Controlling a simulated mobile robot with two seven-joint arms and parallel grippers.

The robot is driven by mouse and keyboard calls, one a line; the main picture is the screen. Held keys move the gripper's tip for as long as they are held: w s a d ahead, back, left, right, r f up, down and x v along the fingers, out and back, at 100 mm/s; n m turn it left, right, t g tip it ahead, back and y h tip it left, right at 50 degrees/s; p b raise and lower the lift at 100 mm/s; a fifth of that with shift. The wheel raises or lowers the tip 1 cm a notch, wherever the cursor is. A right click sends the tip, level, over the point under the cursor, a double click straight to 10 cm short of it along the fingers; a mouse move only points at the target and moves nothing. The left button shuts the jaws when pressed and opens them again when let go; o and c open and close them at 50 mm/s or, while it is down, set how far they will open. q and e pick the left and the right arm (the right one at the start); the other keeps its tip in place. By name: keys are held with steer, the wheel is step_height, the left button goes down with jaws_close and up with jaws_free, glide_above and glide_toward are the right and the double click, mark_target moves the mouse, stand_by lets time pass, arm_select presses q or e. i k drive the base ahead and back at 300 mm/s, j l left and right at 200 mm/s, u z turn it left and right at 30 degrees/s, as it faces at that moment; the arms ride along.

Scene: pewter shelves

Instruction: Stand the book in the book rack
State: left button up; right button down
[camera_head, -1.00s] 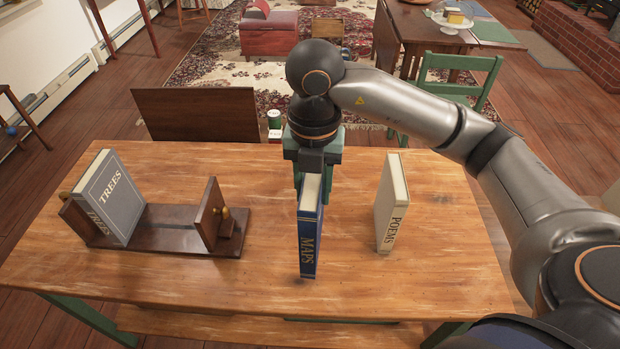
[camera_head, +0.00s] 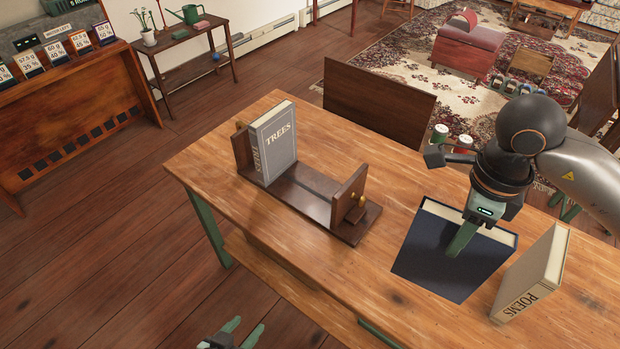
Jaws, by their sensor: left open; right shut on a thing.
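The wooden book rack (camera_head: 315,203) lies on the table, with an upright end at each side. A grey TREES book (camera_head: 276,150) stands in it against the left end, and the rest of its base is bare. My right gripper (camera_head: 466,238) is shut on the dark blue book (camera_head: 430,250), right of the rack. The blue book's broad cover faces the camera; its title is not visible, and I cannot tell whether it touches the table. My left gripper (camera_head: 234,334) is open and empty at the bottom edge, below the table's front.
A cream POEMS book (camera_head: 535,275) stands on the table (camera_head: 330,275), close to the right of the blue book. The tabletop between rack and blue book is clear. A dark wooden chair back (camera_head: 378,102) rises behind the table.

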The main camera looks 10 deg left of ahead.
mark_target(305, 187)
steer(key=i+j, duration=0.1)
steer(key=j, duration=0.35)
steer(key=i+j, duration=0.15)
steer(key=j, duration=0.25)
steer(key=i+j, duration=0.1)
steer(key=j, duration=0.35)
steer(key=i+j, duration=0.15)
steer(key=j, duration=0.25)
steer(key=i, duration=0.35)
